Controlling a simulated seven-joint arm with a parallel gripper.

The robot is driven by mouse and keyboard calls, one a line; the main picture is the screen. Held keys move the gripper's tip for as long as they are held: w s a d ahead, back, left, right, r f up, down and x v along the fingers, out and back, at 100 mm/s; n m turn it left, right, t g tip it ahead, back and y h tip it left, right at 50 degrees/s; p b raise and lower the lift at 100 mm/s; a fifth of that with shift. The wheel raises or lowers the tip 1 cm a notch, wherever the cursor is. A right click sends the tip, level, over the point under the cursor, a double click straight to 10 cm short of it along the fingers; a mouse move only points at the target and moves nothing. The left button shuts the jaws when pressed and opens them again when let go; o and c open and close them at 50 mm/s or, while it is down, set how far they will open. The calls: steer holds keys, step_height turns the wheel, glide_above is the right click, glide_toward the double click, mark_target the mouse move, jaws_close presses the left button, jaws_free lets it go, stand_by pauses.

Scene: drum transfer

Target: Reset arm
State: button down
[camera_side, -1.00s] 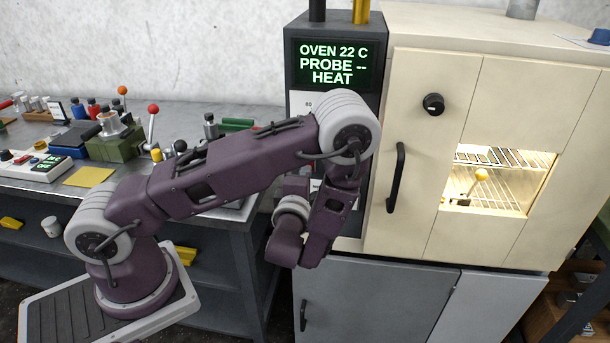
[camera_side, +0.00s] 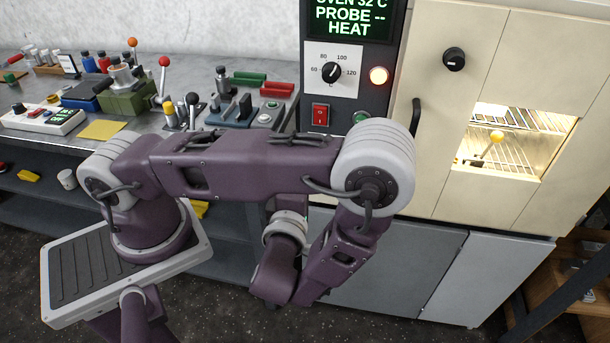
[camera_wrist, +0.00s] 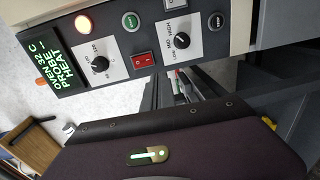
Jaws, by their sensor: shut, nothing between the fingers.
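My arm reaches from its base at the lower left across the side view, with its elbow in front of the oven cabinet's control panel (camera_side: 350,85). Its forearm folds down and back. My gripper's fingers are hidden in the side view, behind or below the folded wrist. In the wrist view, my gripper (camera_wrist: 168,92) shows as dark narrow fingers past the edge of my purple hand. They look close together, with nothing seen held. The panel, with its switches and lit orange lamp, shows beyond them. The display (camera_side: 350,18) reads OVEN 32 C, PROBE --, HEAT.
The cream oven (camera_side: 455,110) is closed, with a yellow-knobbed probe (camera_side: 497,137) behind its lit window. Its dark handle (camera_side: 415,117) is close to my elbow. The steel bench (camera_side: 140,125) carries levers, bottles, fixtures and a yellow note (camera_side: 102,129). Dark floor shows in front.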

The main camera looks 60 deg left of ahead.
steer(key=s+a+r+n+g+h, duration=0.1)
steer(key=s+a+r+n+g, duration=0.35)
steer(key=n, duration=0.95)
steer(key=s+a+r+n+g+h, duration=0.2)
steer(key=s+r+n+g, duration=0.4)
steer(key=s+n+g, duration=0.5)
steer(key=w+d+r+n+t+h, duration=0.1)
steer(key=d+r+n+t+h, duration=0.7)
steer(key=n, duration=1.1)
steer(key=shift+w+d+r+n+t+h, duration=0.15)
steer(key=shift+d+n+t+h, duration=0.4)
steer(key=shift+d, duration=0.45)
